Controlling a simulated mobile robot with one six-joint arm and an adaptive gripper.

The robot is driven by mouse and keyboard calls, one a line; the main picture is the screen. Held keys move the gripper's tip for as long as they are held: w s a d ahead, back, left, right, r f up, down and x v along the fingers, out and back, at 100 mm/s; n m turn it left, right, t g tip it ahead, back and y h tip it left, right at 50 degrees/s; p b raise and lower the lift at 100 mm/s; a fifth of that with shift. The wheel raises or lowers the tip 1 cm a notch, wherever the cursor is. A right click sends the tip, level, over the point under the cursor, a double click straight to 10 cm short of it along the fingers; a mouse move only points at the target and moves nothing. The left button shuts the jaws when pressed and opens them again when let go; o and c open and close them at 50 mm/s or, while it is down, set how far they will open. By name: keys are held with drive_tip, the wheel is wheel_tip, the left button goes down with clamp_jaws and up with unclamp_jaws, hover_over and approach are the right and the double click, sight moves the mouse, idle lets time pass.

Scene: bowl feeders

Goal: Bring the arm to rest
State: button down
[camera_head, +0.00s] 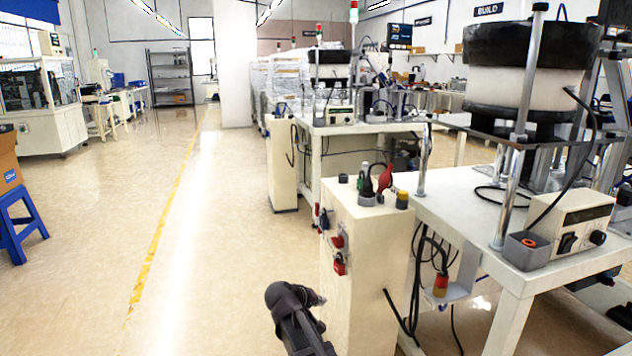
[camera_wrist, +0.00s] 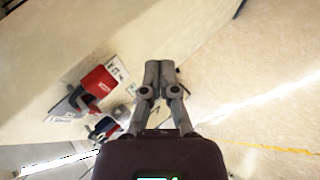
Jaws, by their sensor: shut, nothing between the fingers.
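In the wrist view my gripper (camera_wrist: 159,68) has its two grey fingers together, with nothing seen between them. They point toward the top of the picture, with the pale side of a cabinet and the floor beyond. In the head view part of my dark arm shows at the bottom middle, just left of the cream cabinet (camera_head: 358,270). The fingertips cannot be made out clearly there. Whether the arm touches the cabinet cannot be told.
Red switches (camera_head: 338,262) stick out from the cabinet's side; a red switch (camera_wrist: 99,82) shows in the wrist view. A feeder table (camera_head: 465,215) with a bowl feeder (camera_head: 525,80) and control box (camera_head: 570,228) stands right. A blue stool (camera_head: 20,225) is far left. The aisle floor (camera_head: 215,230) is clear.

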drive_tip(key=s+d+f+m+g+y+p, duration=0.1)
drive_tip(key=s+d+m+g+y+p, duration=0.2)
drive_tip(key=s+d, duration=0.65)
drive_tip(key=s+d+f+m+g+y+p, duration=0.15)
drive_tip(key=s+d+g+y, duration=0.35)
drive_tip(key=s, duration=0.7)
wheel_tip(320, 180, up, 36)
drive_tip(key=d+h+p, duration=0.1)
drive_tip(key=p, duration=3.5)
drive_tip(key=shift+d+r+m+p, duration=0.25)
drive_tip(key=shift+m+p, duration=0.1)
drive_tip(key=shift+m, duration=0.1)
